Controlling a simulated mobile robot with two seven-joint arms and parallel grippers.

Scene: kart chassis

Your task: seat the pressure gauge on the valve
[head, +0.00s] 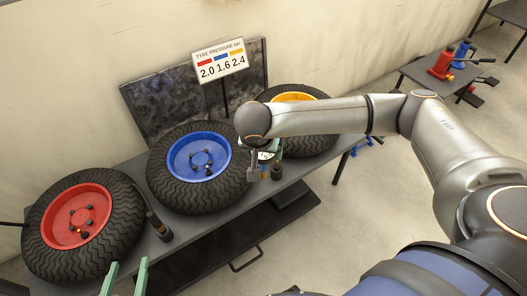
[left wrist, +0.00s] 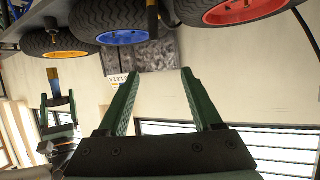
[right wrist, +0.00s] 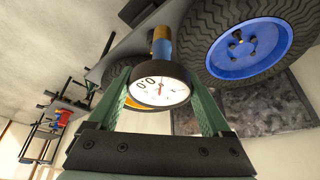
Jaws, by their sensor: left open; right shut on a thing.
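My right gripper (head: 262,160) is shut on the pressure gauge (right wrist: 160,85), a round black gauge with a white dial and a blue and brass-coloured stem. In the head view it is at the right edge of the blue-rimmed wheel, above the bench front, and my arm partly hides the gauge. The left wrist view also shows my right gripper (left wrist: 57,103). The blue rim (right wrist: 250,55) carries several small dark stubs; I cannot surely tell the valve among them. My left gripper (head: 125,280) is open and empty, in front of the red-rimmed wheel (head: 75,215).
A sign (head: 220,60) reads 2.0, 1.6, 2.4 under red, blue and yellow bars. The yellow-rimmed wheel (head: 297,97) is partly behind my right arm. A dark upright post (head: 158,228) stands between the red and blue wheels. A side table (head: 425,80) holds red and blue items.

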